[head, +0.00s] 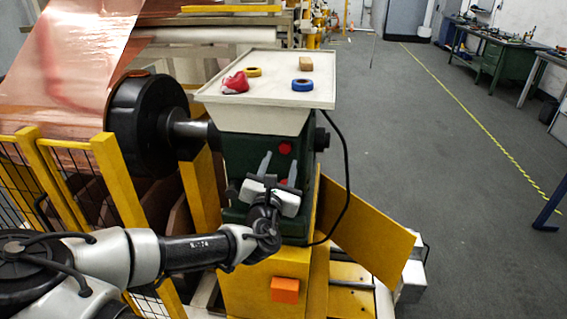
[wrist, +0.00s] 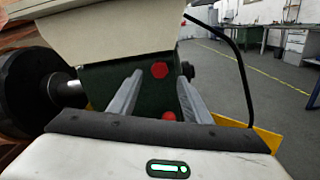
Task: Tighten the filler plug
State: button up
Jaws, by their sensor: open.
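A dark green gearbox housing (head: 240,158) stands under a tray-topped cover. Its front face carries two red plugs, an upper one (head: 285,148) and a lower one (head: 283,182). No label shows which is the filler plug; the upper one looks six-sided in the wrist view (wrist: 159,70). My gripper (head: 279,165) is open and empty in front of this face, fingers pointing at it. In the wrist view the upper plug appears between the fingertips (wrist: 160,77), and the lower plug (wrist: 169,116) shows between the fingers nearer the palm. I cannot tell the remaining distance to the face.
A black roller (head: 147,125) with copper foil (head: 60,60) and a yellow fence (head: 120,185) stand left. A black cable (head: 346,170) hangs right.

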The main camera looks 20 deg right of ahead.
aim_at(285, 148)
jog(key=x, duration=0.6)
jog(key=c, duration=1.1)
jog(key=shift+s, duration=0.1)
jog(key=shift+m, duration=0.3)
